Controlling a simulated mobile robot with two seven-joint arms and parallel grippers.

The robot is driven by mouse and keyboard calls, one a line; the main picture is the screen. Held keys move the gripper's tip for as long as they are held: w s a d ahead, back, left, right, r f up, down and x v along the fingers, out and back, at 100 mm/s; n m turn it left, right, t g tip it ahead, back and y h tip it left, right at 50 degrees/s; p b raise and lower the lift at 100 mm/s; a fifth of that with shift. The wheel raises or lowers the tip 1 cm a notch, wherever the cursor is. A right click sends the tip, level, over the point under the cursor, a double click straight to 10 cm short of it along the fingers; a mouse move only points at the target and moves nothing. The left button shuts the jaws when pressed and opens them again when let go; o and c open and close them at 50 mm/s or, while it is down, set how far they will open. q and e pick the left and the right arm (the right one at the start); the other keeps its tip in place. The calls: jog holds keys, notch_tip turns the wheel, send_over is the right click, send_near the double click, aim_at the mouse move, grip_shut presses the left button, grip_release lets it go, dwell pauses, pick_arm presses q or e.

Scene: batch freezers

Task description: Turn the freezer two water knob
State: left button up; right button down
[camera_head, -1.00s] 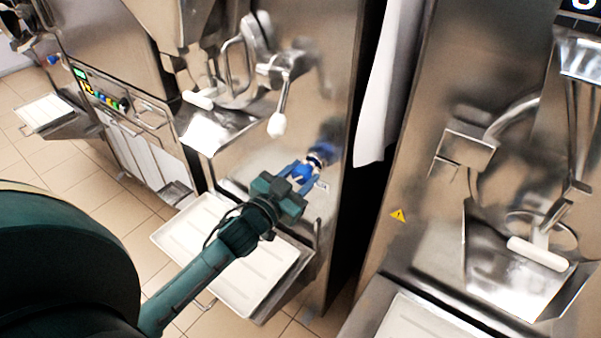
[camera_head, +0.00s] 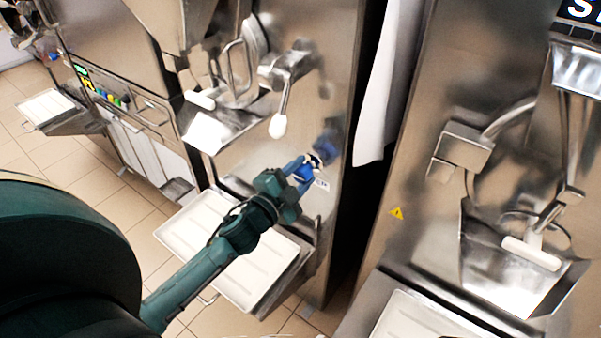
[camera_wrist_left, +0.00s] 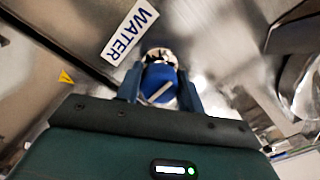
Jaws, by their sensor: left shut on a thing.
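The blue water knob (camera_wrist_left: 160,86) with a white stripe sits on the steel front of the middle freezer, beside a white label reading WATER (camera_wrist_left: 130,31). In the head view the knob (camera_head: 304,172) is small and partly covered by my gripper. My left gripper (camera_head: 308,165) reaches it from the lower left, its blue fingers shut on the knob. The left wrist view shows the fingers (camera_wrist_left: 160,84) on both sides of the knob. The stripe lies at a slant in that view. My right gripper is in neither view.
A white tray (camera_head: 180,238) on a shelf lies below my left forearm. A white-tipped lever (camera_head: 277,126) hangs above the knob. Another freezer (camera_head: 415,150) stands at the right, past a dark gap with a white cloth (camera_head: 374,110).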

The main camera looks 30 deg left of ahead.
pick_arm(q)
jog(key=shift+m, duration=0.4)
jog(key=o, duration=1)
jog(key=shift+s+a+b, duration=0.3)
jog(key=shift+s+b, duration=0.05)
jog(key=shift+s, duration=1.8)
jog(key=shift+s+a+b, duration=0.3)
jog(key=shift+s, duration=1.9)
jog(key=shift+s+a+b, duration=0.3)
jog(key=shift+s+b, duration=0.05)
jog(key=shift+s, duration=1.8)
